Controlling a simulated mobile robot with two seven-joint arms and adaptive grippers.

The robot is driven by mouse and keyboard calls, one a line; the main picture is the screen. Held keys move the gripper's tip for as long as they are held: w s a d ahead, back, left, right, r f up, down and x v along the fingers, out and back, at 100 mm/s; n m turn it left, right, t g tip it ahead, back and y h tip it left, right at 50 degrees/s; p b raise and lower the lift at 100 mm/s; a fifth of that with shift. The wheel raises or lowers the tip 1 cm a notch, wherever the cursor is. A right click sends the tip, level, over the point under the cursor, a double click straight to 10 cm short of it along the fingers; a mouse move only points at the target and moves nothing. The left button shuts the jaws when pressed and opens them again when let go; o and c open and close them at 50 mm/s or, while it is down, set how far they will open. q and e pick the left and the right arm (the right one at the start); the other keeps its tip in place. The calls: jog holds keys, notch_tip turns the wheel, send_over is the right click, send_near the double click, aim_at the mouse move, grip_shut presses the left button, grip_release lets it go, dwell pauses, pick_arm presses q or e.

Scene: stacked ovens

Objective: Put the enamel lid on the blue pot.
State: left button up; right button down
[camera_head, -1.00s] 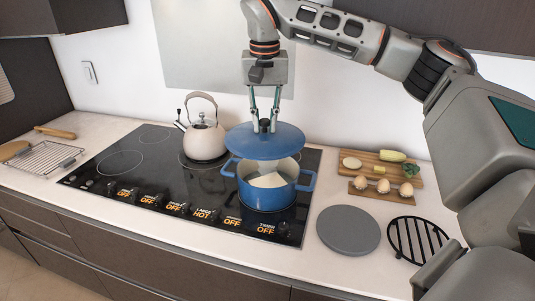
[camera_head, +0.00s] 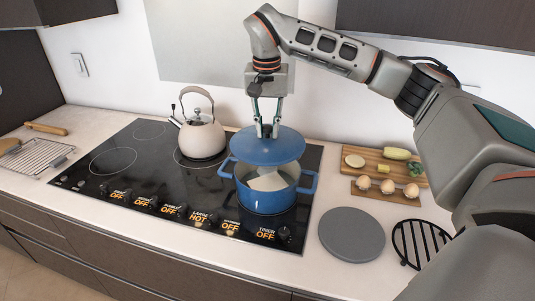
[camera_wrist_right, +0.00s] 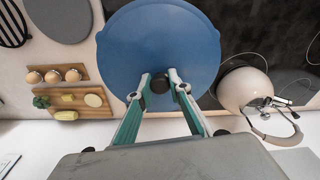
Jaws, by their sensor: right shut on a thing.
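The blue enamel lid (camera_head: 266,148) hangs in my right gripper (camera_head: 267,131), which is shut on its dark knob. The lid is above the blue pot (camera_head: 266,196), a little toward the back, and an open gap shows at the pot's front. Something pale lies inside the pot. The pot stands on the front right of the black cooktop. In the right wrist view the lid (camera_wrist_right: 158,50) fills the middle under my right gripper (camera_wrist_right: 160,84) and hides the pot. My left gripper is not in view.
A cream kettle (camera_head: 202,135) stands on the cooktop behind and left of the pot. A grey round mat (camera_head: 351,234) and a black trivet (camera_head: 420,243) lie to the right. Boards with eggs (camera_head: 387,187) and vegetables are behind them. A wire rack (camera_head: 37,157) is far left.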

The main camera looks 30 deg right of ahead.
aim_at(267, 137)
notch_tip(267, 137, down, 4)
jog(key=shift+f, duration=0.5)
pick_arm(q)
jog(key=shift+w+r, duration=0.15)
pick_arm(e)
notch_tip(267, 137, down, 4)
jog(key=shift+r, duration=0.15)
jog(key=c, duration=1.9)
grip_release()
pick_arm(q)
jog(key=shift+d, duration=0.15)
